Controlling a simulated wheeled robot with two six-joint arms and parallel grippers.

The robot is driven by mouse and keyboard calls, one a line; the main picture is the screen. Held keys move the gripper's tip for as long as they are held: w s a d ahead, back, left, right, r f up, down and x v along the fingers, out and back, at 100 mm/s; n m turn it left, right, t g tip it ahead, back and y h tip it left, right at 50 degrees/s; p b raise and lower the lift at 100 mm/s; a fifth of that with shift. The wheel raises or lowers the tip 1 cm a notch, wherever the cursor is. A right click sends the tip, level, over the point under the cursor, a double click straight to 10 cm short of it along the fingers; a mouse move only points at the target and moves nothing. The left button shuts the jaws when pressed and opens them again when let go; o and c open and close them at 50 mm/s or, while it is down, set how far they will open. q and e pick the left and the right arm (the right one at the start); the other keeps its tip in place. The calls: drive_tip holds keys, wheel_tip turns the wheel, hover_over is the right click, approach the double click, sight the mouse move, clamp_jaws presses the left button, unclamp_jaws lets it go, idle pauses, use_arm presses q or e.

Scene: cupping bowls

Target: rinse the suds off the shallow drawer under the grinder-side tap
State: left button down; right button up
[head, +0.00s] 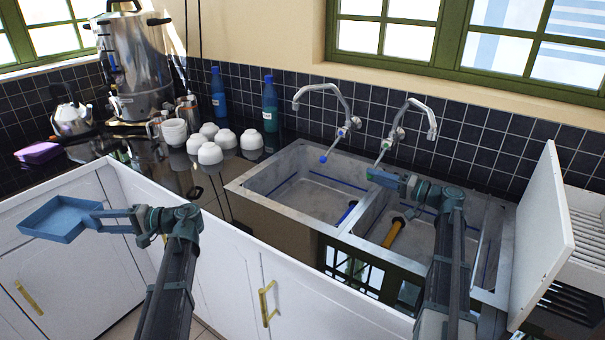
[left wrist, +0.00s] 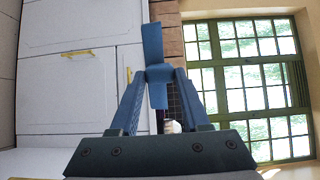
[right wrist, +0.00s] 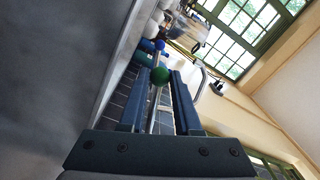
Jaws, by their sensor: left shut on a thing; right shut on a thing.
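The blue shallow drawer (head: 52,219) is an open tray held out at the far left, in front of the white cupboards. My left gripper (head: 103,217) is shut on its edge; the drawer also shows in the left wrist view (left wrist: 153,42). I cannot make out suds on it. The left tap (head: 318,88) has a lever with a blue tip (head: 323,159). The right tap (head: 408,110) has its lever reaching down to my right gripper (head: 378,176), which is shut on the lever's green knob (right wrist: 160,76). No water shows from either spout.
The left basin (head: 270,190) holds a blue stick (head: 347,212); the right basin holds a yellow cylinder (head: 394,232). White cups (head: 210,153), bottles (head: 270,105), a metal urn (head: 140,60) and a purple sponge (head: 39,152) stand left. A white panel (head: 545,235) rises at right.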

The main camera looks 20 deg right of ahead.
drive_tip(key=shift+f, duration=0.25)
drive_tip(key=o, duration=1.1)
drive_tip(key=shift+d, duration=0.1)
drive_tip(key=shift+c, duration=0.2)
drive_tip(key=v, duration=0.7)
drive_tip(key=shift+s+d, duration=0.15)
drive_tip(key=shift+s, duration=0.05)
